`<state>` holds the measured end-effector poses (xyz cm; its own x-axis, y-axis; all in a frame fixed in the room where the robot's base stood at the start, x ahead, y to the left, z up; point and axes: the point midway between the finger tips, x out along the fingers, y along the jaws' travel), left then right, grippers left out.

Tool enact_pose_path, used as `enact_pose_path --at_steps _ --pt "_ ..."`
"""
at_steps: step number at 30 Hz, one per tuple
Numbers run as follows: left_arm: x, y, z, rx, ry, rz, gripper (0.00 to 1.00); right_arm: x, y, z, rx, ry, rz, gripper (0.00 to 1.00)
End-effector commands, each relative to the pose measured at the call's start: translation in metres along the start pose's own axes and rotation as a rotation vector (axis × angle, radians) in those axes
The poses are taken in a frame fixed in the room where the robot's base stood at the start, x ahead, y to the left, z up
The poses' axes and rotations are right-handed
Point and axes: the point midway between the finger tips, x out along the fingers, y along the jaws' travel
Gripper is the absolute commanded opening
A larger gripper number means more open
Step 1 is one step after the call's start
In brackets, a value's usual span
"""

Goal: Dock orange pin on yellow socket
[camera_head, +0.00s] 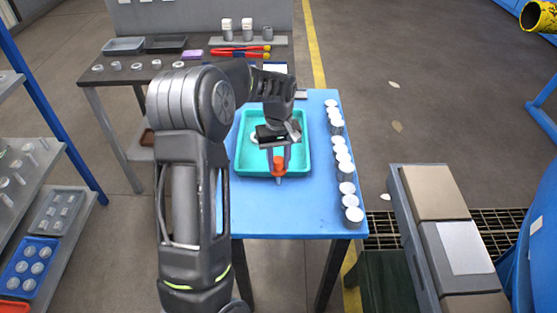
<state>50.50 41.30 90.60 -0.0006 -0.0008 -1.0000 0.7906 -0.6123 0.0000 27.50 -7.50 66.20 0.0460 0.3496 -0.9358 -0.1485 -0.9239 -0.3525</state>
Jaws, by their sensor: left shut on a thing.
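My left gripper (277,165) hangs over the teal tray (243,171) on the blue table and points down. It is shut on the orange pin (279,163), which shows between its fingers with a grey tip below. The pin looks upright, near the front part of the tray; I cannot tell whether its tip touches anything. A pale round piece shows in the tray just behind the gripper, mostly hidden. I see no yellow socket; the arm and gripper cover part of the tray. My right gripper is not in view.
Several white-topped cylinders (346,188) stand in a row along the blue table's (290,217) right edge. The table's front part is clear. A bench (110,80) with trays and red-handled tongs (238,50) stands behind. Grey shelves are at the left, boxes (455,245) at the right.

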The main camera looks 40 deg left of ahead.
Motion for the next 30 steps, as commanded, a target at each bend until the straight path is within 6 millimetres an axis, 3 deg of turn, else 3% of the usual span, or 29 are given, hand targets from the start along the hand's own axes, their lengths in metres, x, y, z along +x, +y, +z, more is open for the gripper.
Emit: enact_pose_path --at_steps 11,12,18,20,30 --pt "0.005 0.0002 -0.0004 0.0 0.001 0.001 0.0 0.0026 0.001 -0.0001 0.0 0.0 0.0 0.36" --pt "0.0055 0.0 -0.0002 0.0 0.001 0.0 0.3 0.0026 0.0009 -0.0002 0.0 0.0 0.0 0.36" --pt "0.0045 0.0 -0.0002 0.0 0.001 0.0 0.47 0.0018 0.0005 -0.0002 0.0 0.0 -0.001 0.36" --pt "0.0045 0.0 -0.0002 0.0 0.001 0.0 0.51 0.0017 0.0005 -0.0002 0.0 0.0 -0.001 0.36" --pt "-0.0006 0.0 -0.0004 0.0 0.001 0.001 0.51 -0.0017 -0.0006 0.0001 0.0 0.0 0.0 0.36"
